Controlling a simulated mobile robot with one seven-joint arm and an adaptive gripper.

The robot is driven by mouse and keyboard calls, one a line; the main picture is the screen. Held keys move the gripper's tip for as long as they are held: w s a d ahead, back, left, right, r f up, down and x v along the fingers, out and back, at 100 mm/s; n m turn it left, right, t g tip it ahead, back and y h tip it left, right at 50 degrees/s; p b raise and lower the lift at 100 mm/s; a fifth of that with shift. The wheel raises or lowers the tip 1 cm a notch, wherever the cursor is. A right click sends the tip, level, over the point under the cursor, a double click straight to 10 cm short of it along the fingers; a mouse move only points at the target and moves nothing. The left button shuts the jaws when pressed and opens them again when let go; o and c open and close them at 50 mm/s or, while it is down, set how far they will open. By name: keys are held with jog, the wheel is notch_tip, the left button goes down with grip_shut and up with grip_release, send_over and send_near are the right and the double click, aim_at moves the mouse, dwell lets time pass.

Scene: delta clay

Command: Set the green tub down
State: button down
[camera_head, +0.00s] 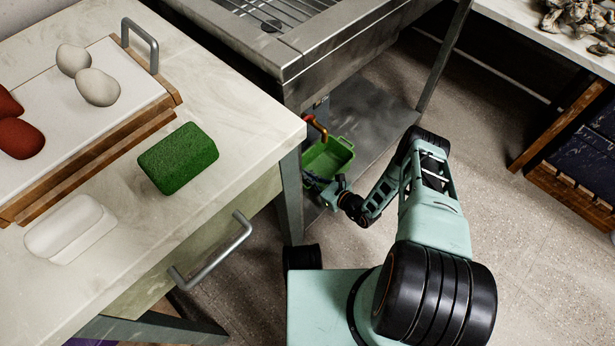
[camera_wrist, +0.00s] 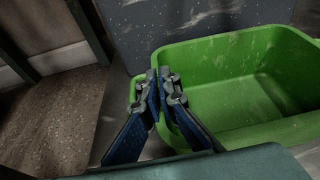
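The green tub (camera_head: 340,149) is in the head view at the lower shelf (camera_head: 375,122) of the metal stand. It is upright and looks empty. In the wrist view the green tub (camera_wrist: 236,62) fills the right side. My gripper (camera_wrist: 161,82) has its blue fingers close together on the tub's near left rim, one on each side of it. In the head view my gripper (camera_head: 322,186) is at the tub's near end, partly hidden by my wrist. I cannot tell whether the tub's base touches the shelf.
A red-orange pipe (camera_head: 316,127) hangs just above the tub's left side. The stand's metal leg (camera_head: 290,198) and the counter (camera_head: 250,110) with a green sponge (camera_head: 178,158) are to the left. The shelf right of the tub is clear.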

jog(key=shift+r, duration=0.15)
jog(key=c, duration=2.6)
grip_release()
jog(key=shift+f, duration=0.2)
jog(key=shift+c, duration=0.2)
jog(key=o, duration=0.5)
jog(key=shift+r, duration=0.2)
